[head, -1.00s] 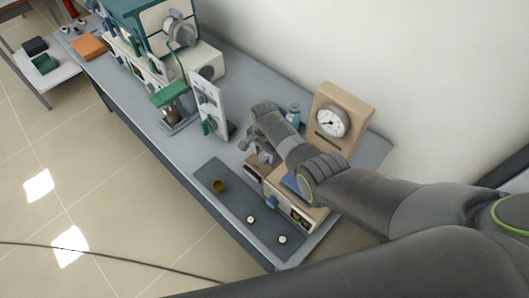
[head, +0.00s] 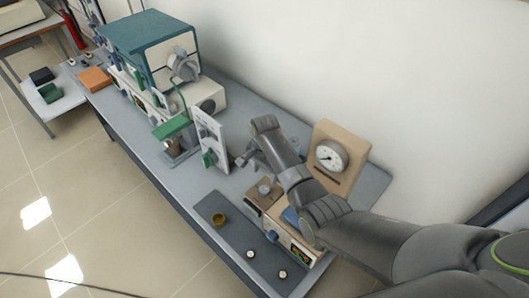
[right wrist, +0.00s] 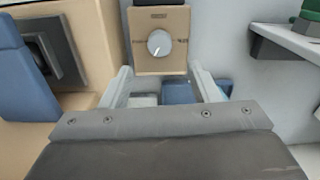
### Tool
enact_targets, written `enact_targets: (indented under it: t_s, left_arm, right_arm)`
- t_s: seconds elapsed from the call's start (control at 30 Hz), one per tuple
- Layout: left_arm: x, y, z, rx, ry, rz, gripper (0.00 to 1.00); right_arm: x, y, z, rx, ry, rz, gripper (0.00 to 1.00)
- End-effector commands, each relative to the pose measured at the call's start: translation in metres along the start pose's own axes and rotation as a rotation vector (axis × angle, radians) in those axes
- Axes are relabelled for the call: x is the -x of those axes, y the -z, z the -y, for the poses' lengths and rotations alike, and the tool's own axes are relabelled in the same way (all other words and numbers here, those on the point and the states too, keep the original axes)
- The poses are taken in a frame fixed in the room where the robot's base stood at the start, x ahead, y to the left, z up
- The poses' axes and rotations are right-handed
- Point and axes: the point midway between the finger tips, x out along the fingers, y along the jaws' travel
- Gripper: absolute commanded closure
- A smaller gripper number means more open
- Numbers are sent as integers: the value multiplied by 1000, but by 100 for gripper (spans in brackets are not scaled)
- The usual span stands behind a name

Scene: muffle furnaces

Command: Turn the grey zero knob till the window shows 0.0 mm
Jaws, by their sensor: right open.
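The grey zero knob (right wrist: 160,43) is round with a pale pointer line and sits on a beige panel (right wrist: 145,66) in the right wrist view. In the head view a small round grey part, seemingly this knob (head: 264,187), shows on the beige instrument at the bench's near end. My right gripper (head: 248,160) is open and empty, above and apart from the knob. In the right wrist view its fingers stand wide apart (right wrist: 163,76), with the knob ahead between them. A dark strip lies above the knob; no reading is legible. My left gripper is not in view.
A beige dial gauge (head: 330,156) stands behind my right arm. A white panel with a green knob (head: 209,159) stands left of the gripper. A dark mat (head: 234,236) with a brass cup lies along the front edge. A teal furnace (head: 145,29) is farther back.

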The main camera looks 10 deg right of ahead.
Motion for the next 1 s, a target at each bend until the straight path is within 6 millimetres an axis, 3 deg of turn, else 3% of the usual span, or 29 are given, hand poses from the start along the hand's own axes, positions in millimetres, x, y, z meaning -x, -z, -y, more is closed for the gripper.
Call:
enact_targets:
  t_s: [0.3, 0.5, 1.0]
  left_arm:
    - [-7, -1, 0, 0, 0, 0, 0]
    - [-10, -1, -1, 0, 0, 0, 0]
    - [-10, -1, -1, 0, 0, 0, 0]
  right_arm:
    - [60, 0, 1, 0, 4, -3, 44]
    - [82, 1, 0, -1, 2, -2, 44]
    - [88, 0, 0, -1, 0, -1, 44]
